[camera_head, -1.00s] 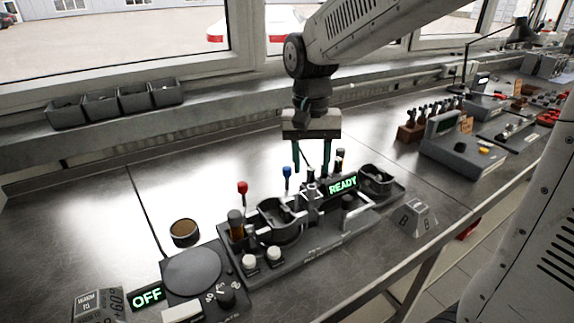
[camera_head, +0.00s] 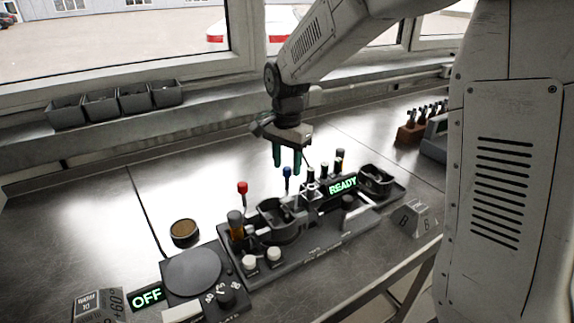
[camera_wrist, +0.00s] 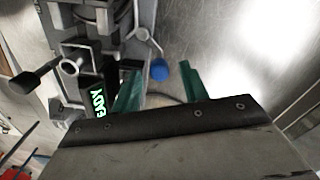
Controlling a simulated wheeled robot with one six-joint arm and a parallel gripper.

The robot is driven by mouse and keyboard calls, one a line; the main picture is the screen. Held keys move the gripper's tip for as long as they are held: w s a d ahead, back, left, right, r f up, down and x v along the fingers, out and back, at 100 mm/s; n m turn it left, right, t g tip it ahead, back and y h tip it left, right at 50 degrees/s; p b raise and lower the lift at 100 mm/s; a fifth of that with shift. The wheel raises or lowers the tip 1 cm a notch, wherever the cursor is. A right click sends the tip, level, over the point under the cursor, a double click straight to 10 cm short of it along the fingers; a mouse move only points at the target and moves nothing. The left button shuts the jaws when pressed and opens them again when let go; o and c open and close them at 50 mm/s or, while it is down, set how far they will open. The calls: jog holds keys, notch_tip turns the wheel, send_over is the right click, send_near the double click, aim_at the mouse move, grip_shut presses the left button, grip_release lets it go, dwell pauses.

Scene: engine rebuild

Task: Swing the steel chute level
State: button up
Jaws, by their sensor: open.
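My gripper (camera_head: 287,169) hangs open and empty above the back of the dark bench device (camera_head: 312,248). Its green fingers point down, close to a blue-knobbed lever (camera_head: 286,174). In the wrist view the blue knob (camera_wrist: 159,69) shows between the two fingers, and I cannot tell the height gap. A grey metal bracket with a square opening (camera_head: 312,188) stands mid-device, left of the READY display (camera_head: 343,186). It may be the steel chute, but its outline and tilt are unclear. The wrist view shows a similar bracket (camera_wrist: 78,66) left of the fingers.
A red-knobbed lever (camera_head: 242,188), dark cups (camera_head: 280,222) and white knobs (camera_head: 273,254) crowd the device. A round plate unit (camera_head: 193,272) with an OFF display stands at front left. Bins (camera_head: 100,103) line the sill.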

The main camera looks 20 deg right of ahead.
jog(key=shift+f, duration=0.55)
grip_shut()
jog(key=shift+a, duration=0.1)
jog(key=shift+s+a+n, duration=0.15)
jog(key=shift+a+n, duration=0.65)
jog(key=shift+n, duration=1.85)
jog(key=shift+s+a+n, duration=0.2)
jog(key=shift+a+n, duration=0.6)
jog(key=shift+n, duration=1.8)
jog(key=shift+s+a+n, duration=0.15)
jog(key=shift+a+n, duration=0.65)
jog(key=shift+n, duration=1.85)
